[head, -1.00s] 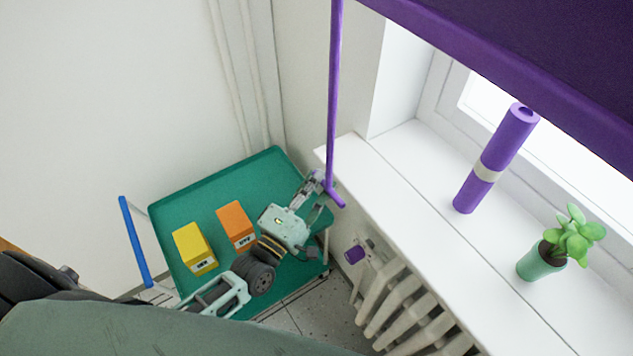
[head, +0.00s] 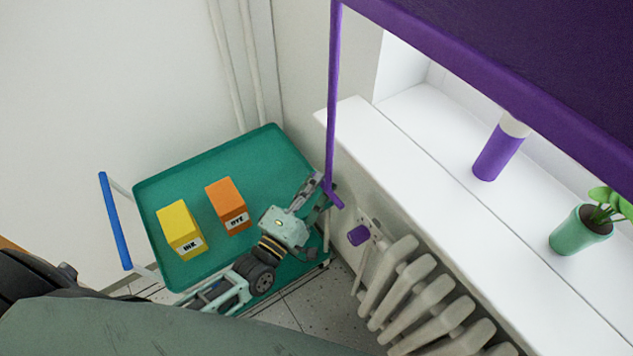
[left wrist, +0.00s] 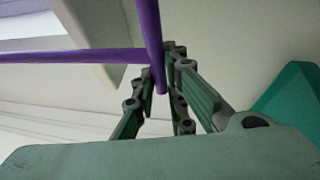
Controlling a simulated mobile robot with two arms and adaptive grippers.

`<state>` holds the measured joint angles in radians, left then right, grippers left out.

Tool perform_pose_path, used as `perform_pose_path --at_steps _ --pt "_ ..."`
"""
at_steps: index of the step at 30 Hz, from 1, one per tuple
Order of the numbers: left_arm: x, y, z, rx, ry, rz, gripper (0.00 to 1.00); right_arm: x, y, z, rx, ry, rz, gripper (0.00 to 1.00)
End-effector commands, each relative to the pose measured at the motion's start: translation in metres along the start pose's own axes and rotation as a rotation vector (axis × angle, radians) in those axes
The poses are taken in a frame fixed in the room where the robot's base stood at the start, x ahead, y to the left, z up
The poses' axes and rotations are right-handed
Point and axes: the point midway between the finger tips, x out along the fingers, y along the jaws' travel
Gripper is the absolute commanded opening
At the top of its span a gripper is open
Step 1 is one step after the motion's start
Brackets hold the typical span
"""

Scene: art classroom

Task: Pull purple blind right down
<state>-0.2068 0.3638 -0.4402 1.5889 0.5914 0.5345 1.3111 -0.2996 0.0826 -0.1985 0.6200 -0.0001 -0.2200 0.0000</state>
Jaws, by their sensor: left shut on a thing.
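The purple blind (head: 540,60) hangs across the upper right of the head view, its lower edge above the window sill and in front of the top of a purple tube. A thin purple rod (head: 334,90) hangs down from the blind's left corner and ends in a short bent handle. My left gripper (head: 325,188) is shut on the rod near its lower end, beside the sill's corner. In the left wrist view the fingers (left wrist: 162,88) close around the rod (left wrist: 152,30), and another purple bar (left wrist: 70,56) runs to the left. My right gripper is not in view.
A green cart (head: 160,240) with a blue handle (head: 115,220) carries a yellow box (head: 180,225) and an orange box (head: 228,203). The white sill (head: 440,180) holds the purple tube (head: 497,155) and a potted plant (head: 580,230). A radiator (head: 420,300) stands below.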

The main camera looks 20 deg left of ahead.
Motion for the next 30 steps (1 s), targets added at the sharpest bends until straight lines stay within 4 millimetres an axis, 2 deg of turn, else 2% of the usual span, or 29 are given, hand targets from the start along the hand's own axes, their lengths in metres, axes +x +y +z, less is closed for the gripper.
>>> perform_pose_path --at_steps 1,3,13,14,20,30 --pt "-0.0042 -0.0178 -0.0019 0.004 0.0 -0.006 0.0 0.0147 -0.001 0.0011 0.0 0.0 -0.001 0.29" --pt "-0.0052 -0.0229 -0.0023 0.004 0.0 -0.005 0.0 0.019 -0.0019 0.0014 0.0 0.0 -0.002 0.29" --pt "-0.0044 -0.0203 -0.0023 0.003 0.0 -0.001 0.0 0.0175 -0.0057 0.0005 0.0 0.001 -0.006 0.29" --pt "-0.0044 -0.0201 -0.0023 0.003 0.0 -0.001 0.13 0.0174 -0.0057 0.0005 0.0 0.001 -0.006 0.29" --pt "-0.004 -0.0196 -0.0021 0.002 0.0 0.0 0.3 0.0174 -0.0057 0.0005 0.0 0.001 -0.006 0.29" --pt "-0.0059 -0.0201 -0.0017 0.001 0.0 -0.001 0.31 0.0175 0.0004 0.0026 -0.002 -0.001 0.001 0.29"
